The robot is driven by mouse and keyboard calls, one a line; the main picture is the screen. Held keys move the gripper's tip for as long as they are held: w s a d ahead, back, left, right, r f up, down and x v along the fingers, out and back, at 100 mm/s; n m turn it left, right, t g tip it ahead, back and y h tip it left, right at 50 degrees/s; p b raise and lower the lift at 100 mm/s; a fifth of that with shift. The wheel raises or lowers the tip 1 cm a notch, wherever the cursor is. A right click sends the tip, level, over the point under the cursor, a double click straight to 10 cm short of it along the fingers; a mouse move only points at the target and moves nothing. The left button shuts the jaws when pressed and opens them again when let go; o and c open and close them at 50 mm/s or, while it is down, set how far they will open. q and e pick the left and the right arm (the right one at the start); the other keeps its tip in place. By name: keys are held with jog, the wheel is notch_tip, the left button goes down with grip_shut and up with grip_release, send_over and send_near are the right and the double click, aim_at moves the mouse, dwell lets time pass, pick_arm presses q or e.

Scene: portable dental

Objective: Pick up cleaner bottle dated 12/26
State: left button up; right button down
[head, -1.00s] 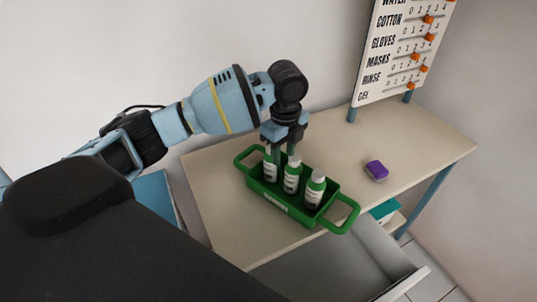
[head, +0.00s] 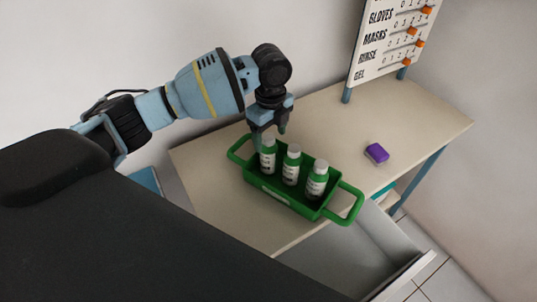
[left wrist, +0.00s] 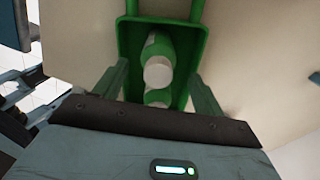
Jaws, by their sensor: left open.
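A green carrier tray (head: 302,208) with a handle at each end stands on the table. Three bottles with white labels and pale caps stand upright in it in a row: left bottle (head: 268,158), middle bottle (head: 291,167), right bottle (head: 316,182). The dates are too small to read. My left gripper (head: 268,134) is open and empty, pointing down at the left bottle's top. In the left wrist view, one white-capped bottle (left wrist: 158,70) and part of another (left wrist: 157,97) show in the tray, between the open fingers. My right gripper is not in view.
A purple block (head: 376,153) lies on the table (head: 340,122) to the right of the tray. A white slider board (head: 385,45) stands at the back right. An open drawer (head: 395,250) juts out at the front. The table behind the tray is clear.

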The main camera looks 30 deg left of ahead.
aim_at(269, 149)
pick_arm(q)
jog(key=shift+s+a+f, duration=0.1)
jog(key=shift+f, duration=1.4)
jog(key=shift+s+a+f, duration=0.1)
jog(key=shift+f, duration=1.35)
jog(key=shift+c, duration=0.3)
jog(key=shift+w+r, duration=0.1)
jog(key=c, duration=1.1)
jog(key=shift+r, duration=5)
